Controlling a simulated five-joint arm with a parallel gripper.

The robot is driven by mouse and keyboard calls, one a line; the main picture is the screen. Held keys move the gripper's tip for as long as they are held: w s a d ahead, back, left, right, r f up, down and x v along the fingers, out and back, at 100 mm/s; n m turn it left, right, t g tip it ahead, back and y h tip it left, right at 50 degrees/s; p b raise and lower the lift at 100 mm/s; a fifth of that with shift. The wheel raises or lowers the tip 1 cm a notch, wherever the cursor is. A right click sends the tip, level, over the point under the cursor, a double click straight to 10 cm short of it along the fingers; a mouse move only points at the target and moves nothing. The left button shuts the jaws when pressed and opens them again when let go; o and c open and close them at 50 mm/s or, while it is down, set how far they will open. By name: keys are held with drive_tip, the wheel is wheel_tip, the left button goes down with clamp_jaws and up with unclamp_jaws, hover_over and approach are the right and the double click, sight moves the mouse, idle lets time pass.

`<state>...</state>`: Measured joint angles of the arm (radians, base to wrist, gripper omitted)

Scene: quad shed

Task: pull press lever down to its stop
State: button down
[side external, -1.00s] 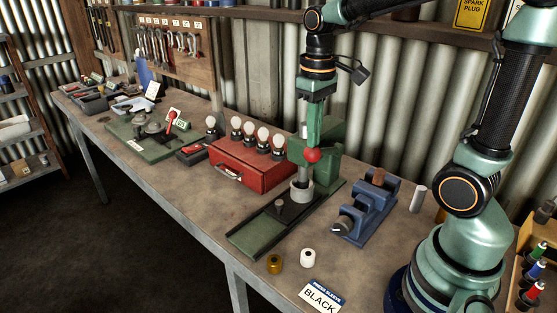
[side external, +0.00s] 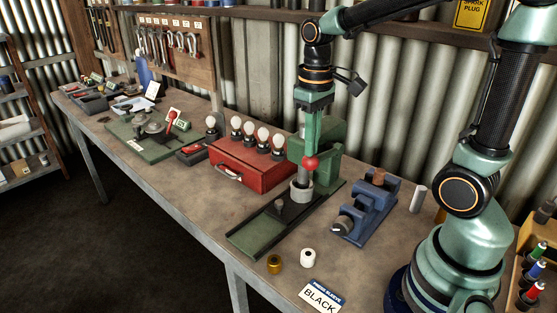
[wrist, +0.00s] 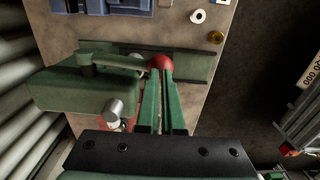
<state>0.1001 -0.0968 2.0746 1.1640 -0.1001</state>
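The green press (side external: 325,150) stands on the bench, with its flat base (side external: 262,232) toward the front. Its lever ends in a red ball knob (side external: 310,163), also seen in the wrist view (wrist: 160,62). My gripper (side external: 308,155) points straight down, with its fingertips at the knob. In the wrist view, its two green fingers (wrist: 161,75) lie close together with a narrow gap between them, and the knob shows at their tips. I cannot tell whether they clamp the knob or only touch it. Below the knob is a grey cylinder (side external: 301,190) on the press base.
A red box (side external: 250,168) with bulbs stands left of the press, and a blue fixture (side external: 367,212) stands right. A brass ring (side external: 274,264), a white ring (side external: 308,258) and a BLACK sleeve card (side external: 320,298) lie at the bench front. A corrugated wall is behind.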

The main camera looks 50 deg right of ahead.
sight(311, 160)
drive_tip(key=shift+a+f, duration=0.1)
drive_tip(key=shift+f, duration=2)
